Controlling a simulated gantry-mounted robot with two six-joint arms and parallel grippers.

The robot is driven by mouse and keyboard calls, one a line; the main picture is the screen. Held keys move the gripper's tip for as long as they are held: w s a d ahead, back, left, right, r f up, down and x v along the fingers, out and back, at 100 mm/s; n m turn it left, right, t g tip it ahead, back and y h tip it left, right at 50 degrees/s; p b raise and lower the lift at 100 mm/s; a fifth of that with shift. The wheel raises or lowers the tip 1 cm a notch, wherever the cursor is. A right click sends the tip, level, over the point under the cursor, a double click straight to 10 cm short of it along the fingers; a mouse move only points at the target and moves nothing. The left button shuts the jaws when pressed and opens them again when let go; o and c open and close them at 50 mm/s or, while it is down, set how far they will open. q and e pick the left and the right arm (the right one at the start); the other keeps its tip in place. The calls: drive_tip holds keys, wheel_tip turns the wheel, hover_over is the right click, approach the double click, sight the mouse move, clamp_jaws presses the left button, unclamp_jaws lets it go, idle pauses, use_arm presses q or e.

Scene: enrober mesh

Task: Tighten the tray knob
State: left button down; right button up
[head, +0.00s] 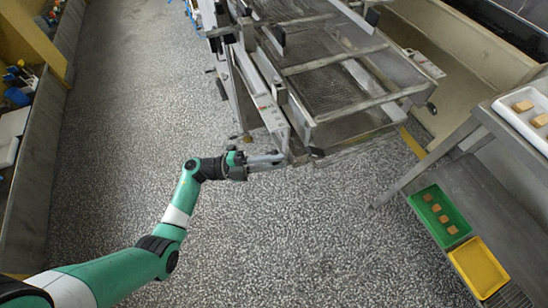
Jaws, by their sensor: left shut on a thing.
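My left gripper (268,160) reaches in from the left to the near left corner of the enrober frame. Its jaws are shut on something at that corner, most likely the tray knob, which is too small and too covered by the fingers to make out. A dark round knob-like part (317,152) shows just right of the fingertips on the frame's lower edge. The enrober (330,85) has a wire mesh bed between metal side rails. My right gripper is not in view.
A metal table (465,190) on the right holds a green tray (424,213) with several brown pieces and a yellow tray (489,281). A white tray (507,110) sits above them. A low wall runs along the left. The speckled floor (290,240) between is clear.

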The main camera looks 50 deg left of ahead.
use_arm(q)
drive_tip(key=shift+s+d+f+m+g+y+p, duration=0.1)
drive_tip(key=shift+f+m+g+y+p, duration=0.15)
drive_tip(key=shift+m, duration=0.6)
drive_tip(key=shift+w+f+m+g+y+p, duration=0.1)
drive_tip(key=shift+f+m+g, duration=0.2)
drive_tip(key=shift+m, duration=0.6)
drive_tip(key=shift+s+d+f+m+g+y+p, duration=0.1)
drive_tip(key=shift+f+m+g+y+p, duration=0.2)
drive_tip(key=shift+m, duration=0.55)
drive_tip(key=shift+r, duration=0.1)
drive_tip(key=c, duration=0.9)
unclamp_jaws()
drive_tip(key=shift+r, duration=0.1)
drive_tip(key=shift+a, duration=0.15)
drive_tip(key=p+v, duration=0.2)
drive_tip(key=v, duration=0.9)
drive_tip(key=shift+s+a, duration=0.15)
drive_tip(key=shift+a, duration=0.05)
